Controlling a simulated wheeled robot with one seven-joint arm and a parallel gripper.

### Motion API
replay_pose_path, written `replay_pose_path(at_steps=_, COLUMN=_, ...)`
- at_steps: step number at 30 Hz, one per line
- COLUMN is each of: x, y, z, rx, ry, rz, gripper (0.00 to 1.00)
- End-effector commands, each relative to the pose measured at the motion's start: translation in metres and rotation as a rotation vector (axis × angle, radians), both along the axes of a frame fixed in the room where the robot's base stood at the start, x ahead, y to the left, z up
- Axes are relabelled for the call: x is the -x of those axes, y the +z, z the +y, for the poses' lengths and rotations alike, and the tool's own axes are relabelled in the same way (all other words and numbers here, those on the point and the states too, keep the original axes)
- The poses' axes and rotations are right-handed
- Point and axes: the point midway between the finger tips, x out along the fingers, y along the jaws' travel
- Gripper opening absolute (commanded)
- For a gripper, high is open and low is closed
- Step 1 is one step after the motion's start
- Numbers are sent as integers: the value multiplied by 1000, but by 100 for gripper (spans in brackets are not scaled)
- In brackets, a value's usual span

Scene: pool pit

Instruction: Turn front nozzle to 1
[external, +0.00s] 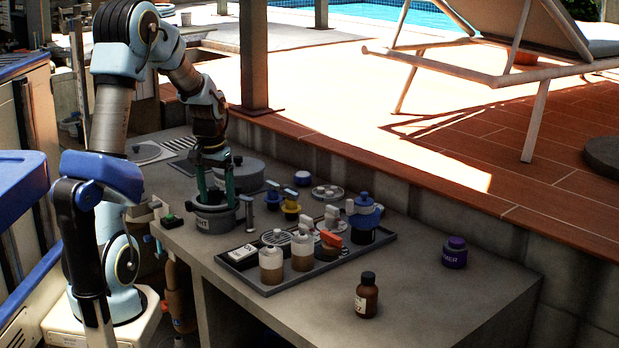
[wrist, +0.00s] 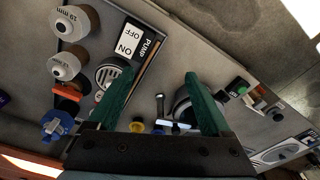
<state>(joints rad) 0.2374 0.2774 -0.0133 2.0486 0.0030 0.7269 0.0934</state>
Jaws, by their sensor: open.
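A grey round fitting (external: 213,221), its label partly hidden and ending in "NT", stands near the left edge of the counter. I take it to be the front nozzle. My gripper (external: 215,196) points down over it, with its green fingers at its top. In the wrist view my gripper (wrist: 158,82) is open, the fingers well apart. A dark round part (wrist: 182,109) shows beside and partly behind the right finger, and a metal lever (wrist: 160,104) lies between the fingers. I cannot tell the nozzle's setting or whether the fingers touch it.
A brown bottle (external: 367,296) and purple jar (external: 455,253) stand further right. A grey lidded pot (external: 246,174) is just behind my gripper.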

Motion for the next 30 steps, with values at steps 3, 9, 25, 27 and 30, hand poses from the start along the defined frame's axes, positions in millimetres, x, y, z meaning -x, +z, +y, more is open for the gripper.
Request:
replay_pose_path(at_steps=3, x=-49, y=-2, z=-46, rx=-9, ry=-107, rz=18, gripper=82)
replay_pose_path(at_steps=9, x=-105, y=0, z=-122, rx=-25, ry=-271, rz=48, gripper=82)
replay_pose_path(at_steps=25, x=-136, y=-6, z=-202, rx=-44, ry=-441, rz=83, gripper=82)
replay_pose_path(at_steps=27, x=-136, y=-15, z=-202, rx=-44, ry=-441, rz=83, gripper=82)
replay_pose_path(at_steps=30, x=-135, y=-33, z=-201, rx=-44, ry=-440, rz=84, gripper=82)
